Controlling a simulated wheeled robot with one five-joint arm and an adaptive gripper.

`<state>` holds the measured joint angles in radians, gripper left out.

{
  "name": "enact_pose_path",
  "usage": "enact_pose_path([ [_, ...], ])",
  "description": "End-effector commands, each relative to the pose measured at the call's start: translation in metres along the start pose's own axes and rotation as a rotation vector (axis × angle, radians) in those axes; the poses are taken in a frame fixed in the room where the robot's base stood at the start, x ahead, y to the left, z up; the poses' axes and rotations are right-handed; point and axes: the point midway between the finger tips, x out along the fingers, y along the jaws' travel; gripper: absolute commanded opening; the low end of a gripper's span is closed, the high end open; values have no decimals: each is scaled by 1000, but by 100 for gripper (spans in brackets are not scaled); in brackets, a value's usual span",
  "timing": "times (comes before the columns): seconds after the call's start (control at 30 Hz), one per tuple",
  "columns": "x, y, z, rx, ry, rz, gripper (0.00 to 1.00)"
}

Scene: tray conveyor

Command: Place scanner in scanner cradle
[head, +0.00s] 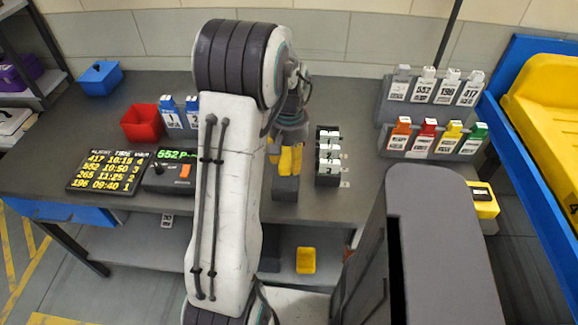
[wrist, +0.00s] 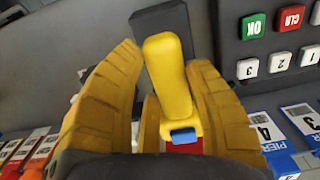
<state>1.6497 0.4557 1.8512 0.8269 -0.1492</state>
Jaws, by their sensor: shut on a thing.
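The yellow scanner (wrist: 168,75), with a blue trigger (wrist: 183,136), is between the yellow fingers of my gripper (wrist: 160,110), which is shut on it. In the wrist view, its far end overlaps a dark grey block (wrist: 160,17), which looks like the scanner cradle. In the head view my gripper (head: 287,158) points down just above that grey block (head: 285,189) on the table. I cannot tell the scanner from the yellow fingers there, nor whether it touches the block.
A keypad (wrist: 251,46) stands close to the right of the gripper in the wrist view. A red bin (head: 142,123), a display board (head: 108,171) and a joystick box (head: 170,176) lie left. A card rack (head: 382,140) and blue-framed conveyor (head: 520,130) are right.

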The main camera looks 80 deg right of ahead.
Motion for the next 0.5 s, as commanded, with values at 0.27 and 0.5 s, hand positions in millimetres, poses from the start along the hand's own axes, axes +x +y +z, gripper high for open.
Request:
enact_pose_path([
  [0.27,24,0,1,0,-5,-1,10],
  [0.5,40,0,0,0,0,0,10],
])
